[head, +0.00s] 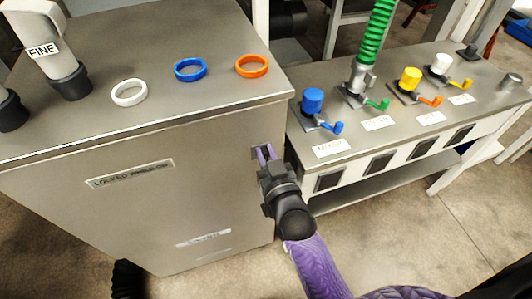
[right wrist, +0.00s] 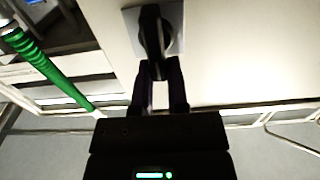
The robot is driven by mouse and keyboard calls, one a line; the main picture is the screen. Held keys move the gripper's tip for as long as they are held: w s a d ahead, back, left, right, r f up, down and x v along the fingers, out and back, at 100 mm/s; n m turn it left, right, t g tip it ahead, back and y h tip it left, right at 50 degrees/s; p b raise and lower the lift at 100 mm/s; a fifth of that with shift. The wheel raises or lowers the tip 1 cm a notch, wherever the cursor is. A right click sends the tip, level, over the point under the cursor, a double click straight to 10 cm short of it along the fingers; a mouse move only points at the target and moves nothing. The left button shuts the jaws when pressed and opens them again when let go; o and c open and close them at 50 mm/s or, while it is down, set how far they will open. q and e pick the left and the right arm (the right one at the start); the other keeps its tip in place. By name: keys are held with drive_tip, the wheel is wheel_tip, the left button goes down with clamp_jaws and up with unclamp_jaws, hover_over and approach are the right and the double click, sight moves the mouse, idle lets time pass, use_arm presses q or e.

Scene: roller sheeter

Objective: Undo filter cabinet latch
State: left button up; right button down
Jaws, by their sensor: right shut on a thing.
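The filter cabinet (head: 130,225) is a grey metal box with a labelled front. Its latch (head: 257,150) is at the upper right of the front face, mostly hidden behind my right gripper (head: 266,158). In the right wrist view the latch is a dark handle (right wrist: 152,32) on a light square plate (right wrist: 177,28). My right gripper, also in the right wrist view (right wrist: 158,68), has its fingertips at the lower end of this handle and is shut on it. My left gripper is not in view.
White, blue (head: 190,69) and orange (head: 252,66) rings lie on the cabinet top, near a grey pipe labelled FINE (head: 45,45). At right, a bench (head: 400,120) carries several coloured valves and a green hose (head: 372,35). Open floor shows at lower right.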

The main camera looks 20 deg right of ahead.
drive_tip(key=shift+d+m+p, duration=0.2)
drive_tip(key=shift+m+p, duration=0.35)
drive_tip(key=shift+m, duration=0.55)
drive_tip(key=shift+d+m, duration=0.2)
drive_tip(key=shift+m, duration=0.6)
drive_tip(key=shift+d+f+m+b, duration=0.25)
drive_tip(key=shift+f+m, duration=0.2)
drive_tip(key=shift+m, duration=1.9)
drive_tip(key=shift+d+f+m+b, duration=0.1)
drive_tip(key=shift+d+f+m, duration=0.25)
drive_tip(key=shift+m, duration=1.95)
drive_tip(key=shift+d+f+m+b, duration=0.2)
drive_tip(key=shift+f+m, duration=0.3)
drive_tip(key=shift+m, duration=1.85)
drive_tip(key=c, duration=0.6)
unclamp_jaws()
